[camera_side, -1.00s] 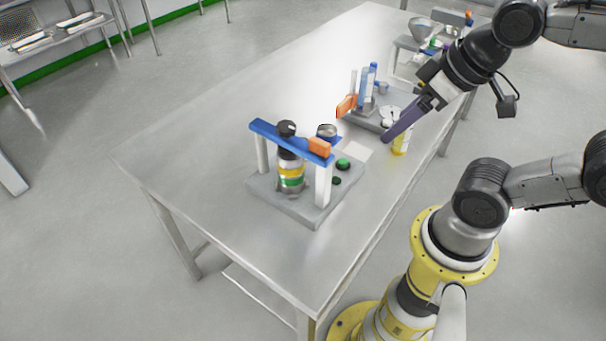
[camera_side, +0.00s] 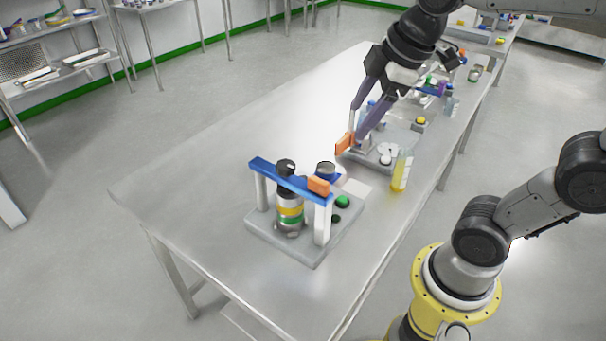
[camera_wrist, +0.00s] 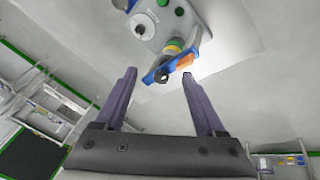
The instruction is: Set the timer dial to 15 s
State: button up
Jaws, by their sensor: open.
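A round pale disc with a dark centre (camera_wrist: 142,26), which looks like a dial, shows at the top of the wrist view. No scale or setting can be read, so I cannot confirm that it is the timer dial. My gripper (camera_side: 358,126) is open and empty, with its purple fingers spread and tilted down over the farther station (camera_side: 398,147) in the side view. In the wrist view the gripper (camera_wrist: 158,74) points towards the nearer station's blue bar, apart from it.
The nearer station has a grey base (camera_side: 312,247), a blue bar (camera_side: 268,170) on white posts, a banded bottle (camera_side: 290,213), an orange block (camera_side: 318,186) and a green button (camera_side: 342,201). A yellow bottle (camera_side: 401,173) stands at the right. The table's left side (camera_side: 200,150) is clear.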

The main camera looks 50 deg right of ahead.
jog(key=w+d+f+n+g, duration=0.2)
jog(key=w+f, duration=0.2)
jog(key=w, duration=0.4)
jog(key=w+d+f+n+g, duration=0.1)
jog(key=w+d+f+n, duration=0.2)
jog(key=w, duration=0.5)
jog(key=shift+m+g, duration=0.9)
jog(key=f, duration=1.3)
jog(key=w+d+f, duration=0.1)
jog(key=f, duration=0.5)
jog(key=shift+d+f, duration=0.1)
jog(key=shift+f, duration=0.3)
grip_shut()
